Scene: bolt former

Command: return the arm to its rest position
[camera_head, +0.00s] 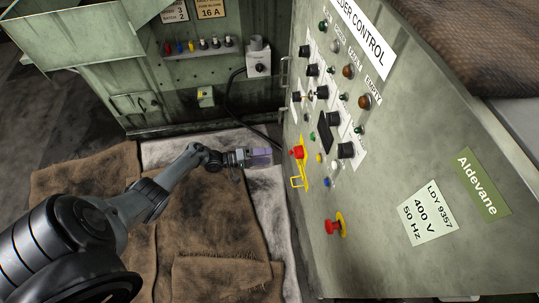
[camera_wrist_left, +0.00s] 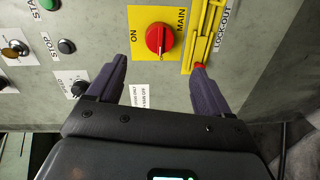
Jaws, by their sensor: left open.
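My left arm comes in from the left in the head view. Its gripper (camera_head: 262,157) is in front of the control cabinet (camera_head: 400,130), near a red switch (camera_head: 297,152). In the left wrist view the two dark fingers of the left gripper (camera_wrist_left: 158,72) are spread apart with nothing between them. A red rotary switch (camera_wrist_left: 159,38) on a yellow plate marked MAIN lies ahead of the gap. The fingers appear apart from the switch. The right gripper is in neither view.
A yellow lock-out bracket (camera_wrist_left: 205,35) is close to the right finger in the wrist view. Another red knob (camera_head: 335,226) sits lower on the cabinet. Brown cloths (camera_head: 205,215) cover the floor below the arm. A green machine (camera_head: 190,80) stands behind.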

